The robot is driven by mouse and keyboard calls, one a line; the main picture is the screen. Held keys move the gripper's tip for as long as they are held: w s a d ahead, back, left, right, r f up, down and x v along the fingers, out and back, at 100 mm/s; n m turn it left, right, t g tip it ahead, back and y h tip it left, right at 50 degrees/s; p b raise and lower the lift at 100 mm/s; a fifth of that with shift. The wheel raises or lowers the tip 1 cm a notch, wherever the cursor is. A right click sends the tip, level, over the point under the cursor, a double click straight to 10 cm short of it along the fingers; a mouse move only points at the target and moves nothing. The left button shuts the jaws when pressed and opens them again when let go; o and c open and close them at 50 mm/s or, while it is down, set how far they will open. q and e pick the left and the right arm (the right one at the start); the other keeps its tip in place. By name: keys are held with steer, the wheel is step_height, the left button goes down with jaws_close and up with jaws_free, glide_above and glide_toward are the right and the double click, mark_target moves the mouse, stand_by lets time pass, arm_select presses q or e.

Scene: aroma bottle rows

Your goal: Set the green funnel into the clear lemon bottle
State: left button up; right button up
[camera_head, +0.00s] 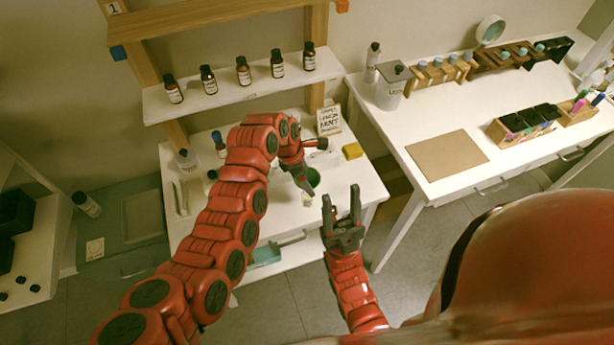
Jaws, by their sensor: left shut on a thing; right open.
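The green funnel (313,177) is at the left gripper (306,186), over the right part of the small white table. My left gripper is shut on it; the arm and fingers hide part of the funnel. A small pale, clear-looking bottle (307,200) stands on the table just below the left fingertips in the picture. It is small here, and I cannot read a label or tell whether the funnel touches it. My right gripper (341,202) is open and empty, fingers pointing up the picture, to the right of the bottle near the table's right edge.
A yellow block (352,151) and a lettered card (329,120) are at the back right of the small table (345,190). Several brown bottles stand on the shelf (200,112) above. A white bench (400,130) with racks and a brown mat (446,155) is to the right.

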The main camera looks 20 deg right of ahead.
arm_select(q)
steer(key=shift+f+b, duration=0.5)
steer(key=shift+f, duration=0.6)
steer(key=o, duration=1.1)
steer(key=shift+c, duration=0.2)
steer(key=shift+r, duration=0.1)
steer(key=shift+a+r, duration=0.15)
steer(key=shift+r, duration=0.25)
steer(key=b+v, duration=0.2)
steer(key=v, duration=0.2)
steer(key=shift+w, duration=0.15)
steer(key=p+v, duration=0.1)
steer(key=v, duration=1.1)
steer(key=shift+r, duration=0.25)
